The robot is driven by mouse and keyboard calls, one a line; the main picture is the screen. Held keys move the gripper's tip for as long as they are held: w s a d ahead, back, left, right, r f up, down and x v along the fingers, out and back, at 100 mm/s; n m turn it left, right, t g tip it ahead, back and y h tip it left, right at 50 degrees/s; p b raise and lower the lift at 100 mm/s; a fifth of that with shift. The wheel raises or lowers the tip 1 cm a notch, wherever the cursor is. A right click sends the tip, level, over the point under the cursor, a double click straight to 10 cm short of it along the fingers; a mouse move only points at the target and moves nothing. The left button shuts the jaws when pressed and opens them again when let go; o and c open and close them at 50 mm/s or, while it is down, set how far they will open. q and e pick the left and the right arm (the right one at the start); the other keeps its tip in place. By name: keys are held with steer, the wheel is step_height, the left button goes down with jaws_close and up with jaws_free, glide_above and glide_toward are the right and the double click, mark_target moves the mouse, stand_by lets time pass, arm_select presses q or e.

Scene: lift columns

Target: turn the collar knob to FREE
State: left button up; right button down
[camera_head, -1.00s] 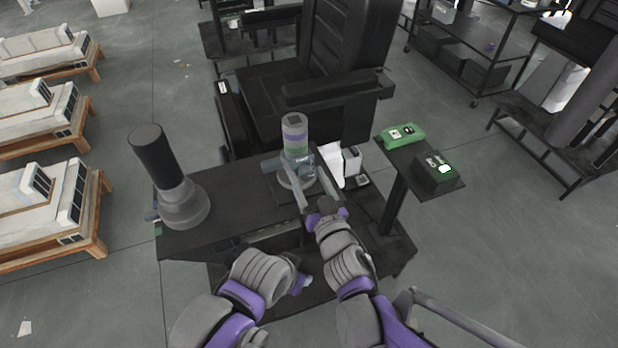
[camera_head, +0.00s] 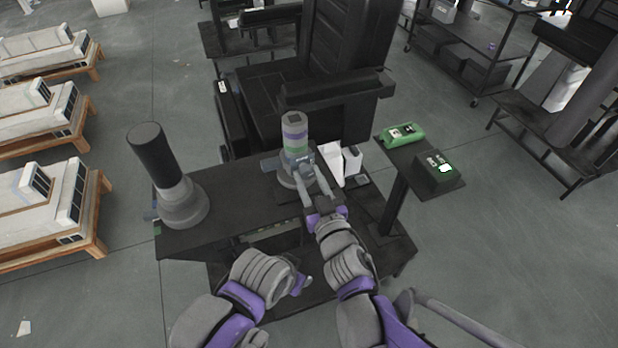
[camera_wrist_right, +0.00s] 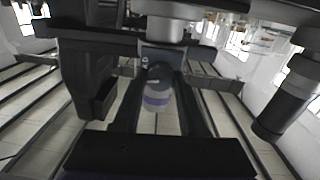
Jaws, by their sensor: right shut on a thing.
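The collar (camera_head: 287,176) sits at the foot of a short lift column (camera_head: 295,135) with green and purple bands, on the dark bench. My right gripper (camera_head: 307,172) reaches up to the front of this collar, its fingers closed on the collar knob. The fingers cover the knob, so its pointer and the FREE mark cannot be read.
A taller black column (camera_head: 155,158) on a grey base stands at the bench's left. White items (camera_head: 352,160) stand right of the collar. A side stand holds a green device (camera_head: 403,134) and a dark box with a lit button (camera_head: 437,172). A black chair-like frame (camera_head: 325,100) stands behind.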

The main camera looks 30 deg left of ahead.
steer(key=n, duration=0.3)
steer(key=shift+n+b, duration=0.3)
steer(key=shift+n, duration=0.1)
steer(key=n, duration=0.4)
steer(key=shift+n, duration=0.3)
steer(key=n, duration=0.3)
steer(key=shift+n, duration=0.4)
steer(key=shift+n+y, duration=0.3)
steer(key=shift+n, duration=1.7)
steer(key=shift+c, duration=2.2)
jaws_free()
steer(key=shift+d, duration=0.1)
